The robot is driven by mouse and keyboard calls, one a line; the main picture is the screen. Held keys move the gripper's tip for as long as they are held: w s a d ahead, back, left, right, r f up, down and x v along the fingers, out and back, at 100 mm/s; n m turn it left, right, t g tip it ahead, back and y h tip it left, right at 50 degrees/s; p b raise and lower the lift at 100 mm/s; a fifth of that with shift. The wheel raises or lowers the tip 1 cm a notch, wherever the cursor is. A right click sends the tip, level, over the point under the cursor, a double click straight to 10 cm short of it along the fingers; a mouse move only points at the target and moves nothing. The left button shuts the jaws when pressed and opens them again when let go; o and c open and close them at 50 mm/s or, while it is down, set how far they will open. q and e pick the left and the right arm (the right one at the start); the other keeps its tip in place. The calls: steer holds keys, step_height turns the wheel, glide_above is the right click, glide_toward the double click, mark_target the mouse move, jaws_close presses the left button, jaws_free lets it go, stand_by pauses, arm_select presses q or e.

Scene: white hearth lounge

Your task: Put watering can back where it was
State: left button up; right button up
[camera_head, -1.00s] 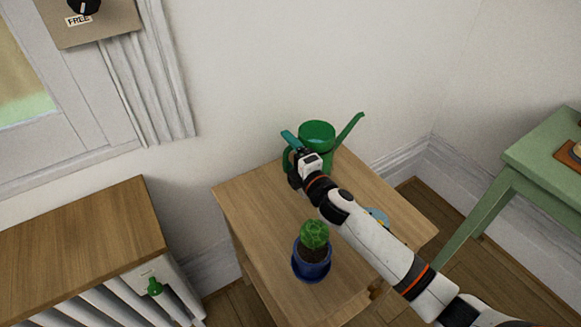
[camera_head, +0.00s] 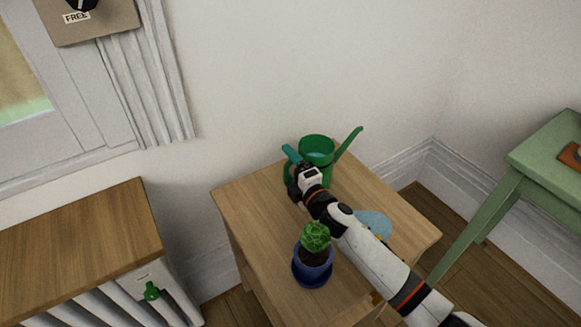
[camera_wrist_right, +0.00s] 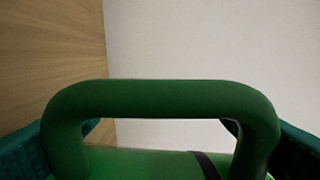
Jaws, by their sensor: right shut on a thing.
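A green watering can (camera_head: 318,152) with a long spout pointing up to the right is at the back of the wooden side table (camera_head: 252,205), close to the wall. My right gripper (camera_head: 293,160) is shut on its handle, on the can's left side. In the right wrist view the green handle (camera_wrist_right: 160,98) fills the middle, with teal finger pads at both sides. The arm hides the can's lower part, so I cannot tell whether its base touches the table. My left gripper is not in view.
A potted cactus in a blue pot (camera_head: 313,270) stands near the table's front. A light blue round thing (camera_head: 374,224) lies right of my arm, partly hidden. A wooden-topped radiator cover (camera_head: 80,245) is at left, a green table (camera_head: 550,155) at right.

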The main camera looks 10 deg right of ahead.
steer(key=o, duration=1.4)
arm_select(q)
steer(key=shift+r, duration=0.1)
arm_select(e)
steer(key=shift+o, duration=0.3)
steer(key=shift+r, duration=0.1)
steer(key=p+v, duration=0.1)
steer(key=v, duration=0.9)
steer(key=shift+s+d, duration=0.15)
steer(key=shift+s, duration=0.1)
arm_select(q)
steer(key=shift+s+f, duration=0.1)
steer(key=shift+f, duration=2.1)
arm_select(e)
steer(key=shift+s+d+r, duration=0.1)
steer(key=shift+s+d, duration=0.15)
steer(key=shift+s, duration=0.45)
